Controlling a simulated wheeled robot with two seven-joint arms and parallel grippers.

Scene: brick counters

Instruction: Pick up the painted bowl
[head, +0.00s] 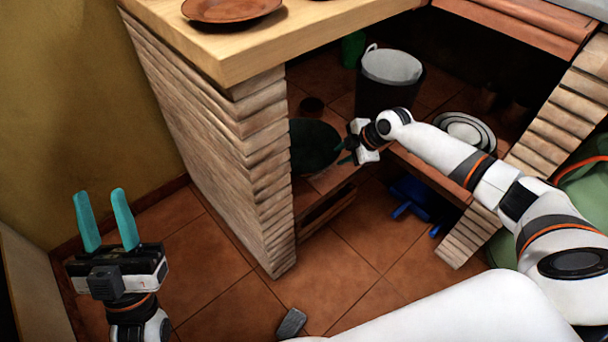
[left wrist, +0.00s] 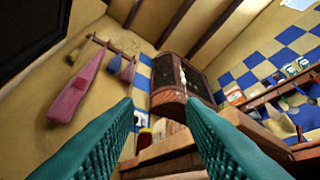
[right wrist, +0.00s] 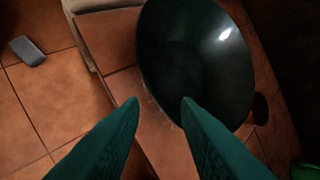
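A large dark green, glossy bowl (head: 313,146), which I take to be the painted bowl, stands tilted on its side in the recess under the counter. In the right wrist view the bowl (right wrist: 195,55) fills the upper middle. My right gripper (head: 344,153) is at the bowl's right side in the head view. In the right wrist view its fingers (right wrist: 160,104) are apart, with the right fingertip overlapping the bowl's lower rim. I cannot tell whether it touches. My left gripper (head: 101,195) is open and empty, pointing up, far left of the bowl.
A brick pillar (head: 215,160) and wooden countertop (head: 270,40) border the recess. A dark bin with a pale liner (head: 390,85) and stacked white plates (head: 464,130) stand inside. A brown plate (head: 230,8) lies on the counter. A grey block (head: 291,323) lies on open tiled floor.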

